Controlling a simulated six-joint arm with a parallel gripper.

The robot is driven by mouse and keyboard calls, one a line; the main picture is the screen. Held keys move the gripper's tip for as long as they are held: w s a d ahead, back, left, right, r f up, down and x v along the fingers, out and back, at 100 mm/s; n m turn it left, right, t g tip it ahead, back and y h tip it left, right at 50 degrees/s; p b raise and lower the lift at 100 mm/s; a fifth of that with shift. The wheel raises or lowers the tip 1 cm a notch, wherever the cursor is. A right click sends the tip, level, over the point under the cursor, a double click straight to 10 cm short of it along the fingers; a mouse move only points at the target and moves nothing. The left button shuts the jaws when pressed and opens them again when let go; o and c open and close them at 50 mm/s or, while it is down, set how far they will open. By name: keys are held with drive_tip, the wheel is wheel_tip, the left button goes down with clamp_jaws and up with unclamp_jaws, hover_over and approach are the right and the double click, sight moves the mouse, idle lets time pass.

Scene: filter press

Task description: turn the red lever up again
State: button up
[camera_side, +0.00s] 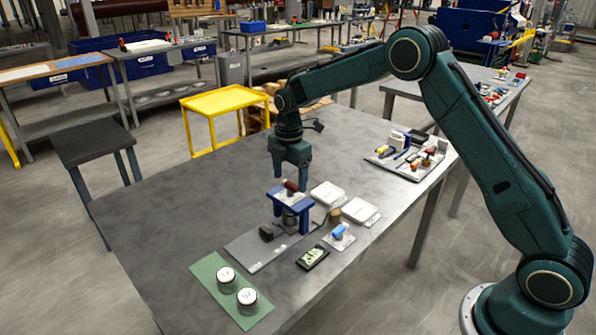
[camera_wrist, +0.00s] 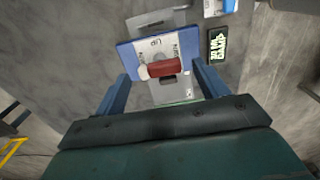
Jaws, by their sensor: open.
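The red lever (camera_side: 291,186) is on top of the blue filter press (camera_side: 305,206), which stands on a grey base plate. In the wrist view the red lever (camera_wrist: 164,68) lies crosswise in the picture, with a pale round end at its left. Behind it is a white label with printing on the blue press top (camera_wrist: 130,52). My gripper (camera_side: 289,180) is open and points down over the press. In the wrist view its fingers (camera_wrist: 160,75) stand apart, one on each side of the lever. I see no clear contact between fingers and lever.
Two white-lidded jars stand on a green mat (camera_side: 208,267) at front left. A black device (camera_side: 312,257), a blue piece (camera_side: 340,232) and two white trays (camera_side: 327,194) lie right of the press. A tray of parts (camera_side: 383,160) is farther back. The table's left side is clear.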

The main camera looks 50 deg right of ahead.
drive_tip(key=shift+f, duration=0.5)
drive_tip(key=c, duration=1)
